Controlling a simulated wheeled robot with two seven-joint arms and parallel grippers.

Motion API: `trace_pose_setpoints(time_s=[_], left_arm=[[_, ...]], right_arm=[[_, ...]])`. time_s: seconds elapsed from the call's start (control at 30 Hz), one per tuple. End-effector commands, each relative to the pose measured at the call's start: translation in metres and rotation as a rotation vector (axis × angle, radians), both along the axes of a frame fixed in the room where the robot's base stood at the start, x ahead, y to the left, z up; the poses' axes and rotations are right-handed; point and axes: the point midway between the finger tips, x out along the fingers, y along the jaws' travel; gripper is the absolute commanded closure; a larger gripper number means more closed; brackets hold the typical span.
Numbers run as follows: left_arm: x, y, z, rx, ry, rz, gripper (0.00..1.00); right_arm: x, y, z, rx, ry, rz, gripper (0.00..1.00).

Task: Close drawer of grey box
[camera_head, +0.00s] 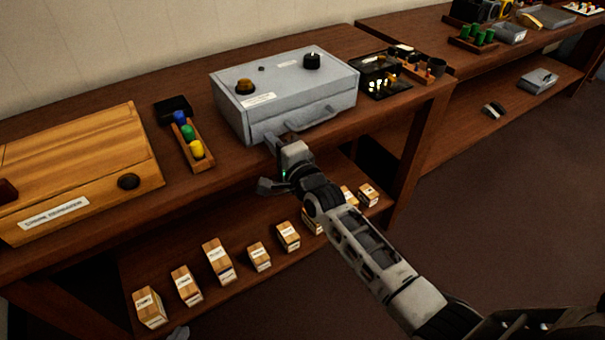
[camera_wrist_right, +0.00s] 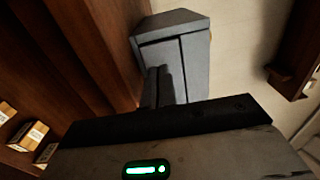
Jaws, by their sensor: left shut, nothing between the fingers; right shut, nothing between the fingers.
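The grey box (camera_head: 283,84) stands on the upper shelf of the wooden bench, with two knobs on top. Its drawer front with a grey handle (camera_head: 312,120) faces me; I cannot tell how far the drawer is out. My right gripper (camera_head: 274,143) is shut and empty, at the lower left part of the box's front. In the right wrist view the shut fingers (camera_wrist_right: 161,82) point at the grey box (camera_wrist_right: 178,50); I cannot tell whether they touch it. A small grey tip at the bottom edge looks like my left gripper (camera_head: 178,333), shut, mostly out of frame.
A wooden box (camera_head: 85,165) and a rack of coloured cylinders (camera_head: 190,140) stand left of the grey box. A black tray (camera_head: 383,76) stands right of it. Several small wooden blocks (camera_head: 218,260) stand on the lower shelf. A second bench is at the right.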

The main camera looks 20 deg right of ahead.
Motion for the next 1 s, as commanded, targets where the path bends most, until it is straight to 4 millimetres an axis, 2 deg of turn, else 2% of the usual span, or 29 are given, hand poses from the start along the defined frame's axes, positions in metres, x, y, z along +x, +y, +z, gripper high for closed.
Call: trace_pose_setpoints(time_s=[0.07, 0.13, 0.4, 0.6, 0.8, 0.9, 1.0], left_arm=[[0.001, 0.001, 0.010, 0.004, 0.001, 0.002, 1.00], [0.001, 0.001, 0.004, 0.005, 0.001, 0.006, 1.00], [0.000, 0.001, -0.001, 0.000, 0.010, 0.013, 1.00], [-0.001, 0.001, -0.001, -0.001, 0.010, 0.013, 1.00], [-0.001, 0.001, 0.002, -0.002, 0.007, 0.013, 1.00], [-0.002, 0.002, 0.002, 0.000, 0.009, 0.011, 1.00], [-0.003, 0.002, 0.001, 0.001, 0.011, 0.011, 1.00]], right_arm=[[-0.014, -0.002, 0.004, -0.004, 0.004, 0.006, 1.00], [-0.030, -0.005, -0.002, -0.002, 0.006, 0.007, 1.00], [-0.087, -0.021, -0.003, -0.004, 0.006, 0.009, 1.00], [-0.108, -0.027, -0.003, -0.003, 0.005, 0.008, 1.00], [-0.113, -0.028, -0.003, -0.013, 0.006, 0.009, 1.00], [-0.126, -0.027, -0.017, -0.120, 0.024, 0.019, 1.00], [-0.157, -0.025, -0.044, -0.376, 0.056, 0.055, 1.00]])
